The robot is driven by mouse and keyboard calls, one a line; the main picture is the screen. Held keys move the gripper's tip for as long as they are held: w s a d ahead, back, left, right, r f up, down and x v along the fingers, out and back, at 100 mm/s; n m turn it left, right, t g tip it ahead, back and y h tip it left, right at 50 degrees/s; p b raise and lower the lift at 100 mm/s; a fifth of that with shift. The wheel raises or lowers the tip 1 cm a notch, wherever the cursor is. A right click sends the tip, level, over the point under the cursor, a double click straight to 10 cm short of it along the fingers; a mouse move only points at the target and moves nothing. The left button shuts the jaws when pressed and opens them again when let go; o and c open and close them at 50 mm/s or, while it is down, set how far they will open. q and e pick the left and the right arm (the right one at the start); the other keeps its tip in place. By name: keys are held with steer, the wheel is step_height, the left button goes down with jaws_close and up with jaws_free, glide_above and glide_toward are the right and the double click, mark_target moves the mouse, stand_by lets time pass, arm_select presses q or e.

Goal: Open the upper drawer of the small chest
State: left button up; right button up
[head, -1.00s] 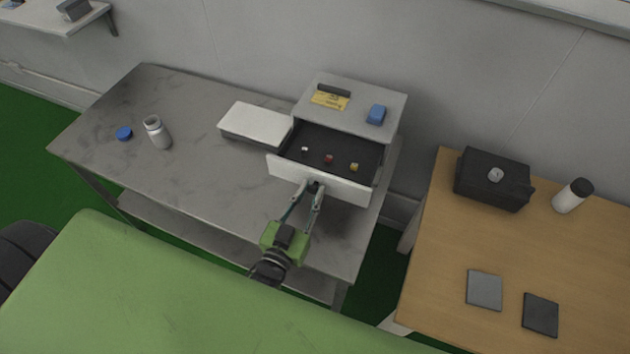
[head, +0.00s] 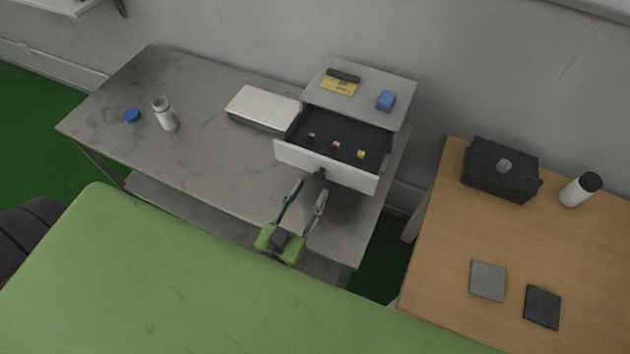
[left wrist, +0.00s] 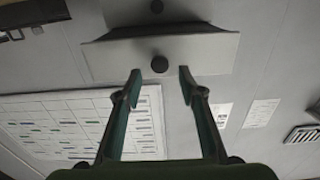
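The small chest (head: 397,118) stands on the right part of the grey metal table. Its upper drawer (head: 300,157) is pulled out, showing a dark inside with several small items. The drawer's round dark knob (head: 320,174) is at the middle of its white front; the knob also shows in the left wrist view (left wrist: 160,64). My left gripper (head: 307,190) is open and empty, a little in front of the knob and apart from it. In the left wrist view its fingers (left wrist: 159,75) are spread either side below the knob. My right gripper is not in view.
A yellow label or card (head: 338,87), a dark object (head: 343,75) and a blue block (head: 386,100) lie on the chest. A white flat box (head: 262,105), a jar (head: 166,115) and a blue cap (head: 132,115) are on the table. A wooden table (head: 430,250) stands at right.

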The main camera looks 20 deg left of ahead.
arm_select(q)
steer(key=s, duration=0.7)
steer(key=shift+s+a, duration=0.15)
steer(key=shift+s, duration=0.05)
steer(key=shift+w, duration=0.1)
